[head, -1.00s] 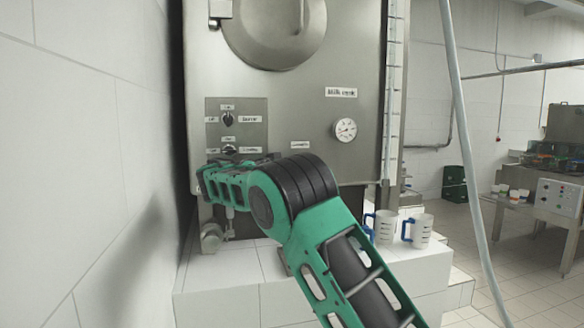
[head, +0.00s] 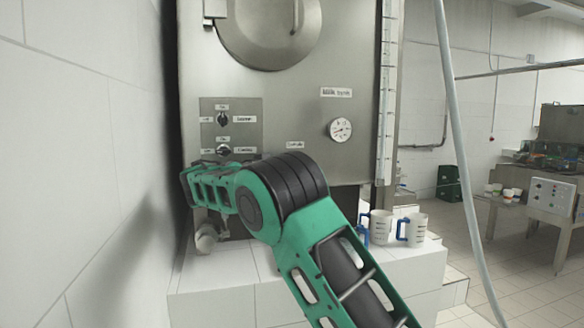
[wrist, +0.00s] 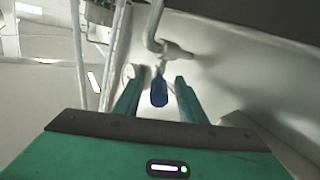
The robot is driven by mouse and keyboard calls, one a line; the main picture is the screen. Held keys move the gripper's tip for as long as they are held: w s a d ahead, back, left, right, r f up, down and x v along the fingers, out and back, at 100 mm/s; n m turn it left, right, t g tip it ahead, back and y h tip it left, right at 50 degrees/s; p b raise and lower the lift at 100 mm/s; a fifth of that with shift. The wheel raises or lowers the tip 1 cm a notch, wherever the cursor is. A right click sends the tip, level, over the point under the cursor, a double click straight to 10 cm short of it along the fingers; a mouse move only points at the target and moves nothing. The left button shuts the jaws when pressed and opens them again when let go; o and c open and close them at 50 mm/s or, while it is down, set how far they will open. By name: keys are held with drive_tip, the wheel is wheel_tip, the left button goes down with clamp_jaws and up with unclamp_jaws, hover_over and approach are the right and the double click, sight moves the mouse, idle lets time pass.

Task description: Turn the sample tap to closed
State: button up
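In the wrist view the sample tap has a blue handle (wrist: 158,93) hanging from a grey metal pipe and valve body (wrist: 163,52). My gripper (wrist: 157,84) is open, with one green finger to the left of the blue handle and one to the right. There are visible gaps between the handle and both fingers, though I cannot tell how deep the handle sits between them. In the head view my green arm hides the tap, and the fingers cannot be made out.
A steel tank (head: 290,110) carries a switch panel (head: 242,112) and a round dial (head: 341,130). White measuring jugs (head: 413,230) with blue handles stand on the tiled ledge (head: 215,270) to the right. A tiled wall (head: 90,150) is close on the left.

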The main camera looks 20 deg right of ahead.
drive_tip(key=v, duration=0.8)
drive_tip(key=shift+w+a, duration=0.1)
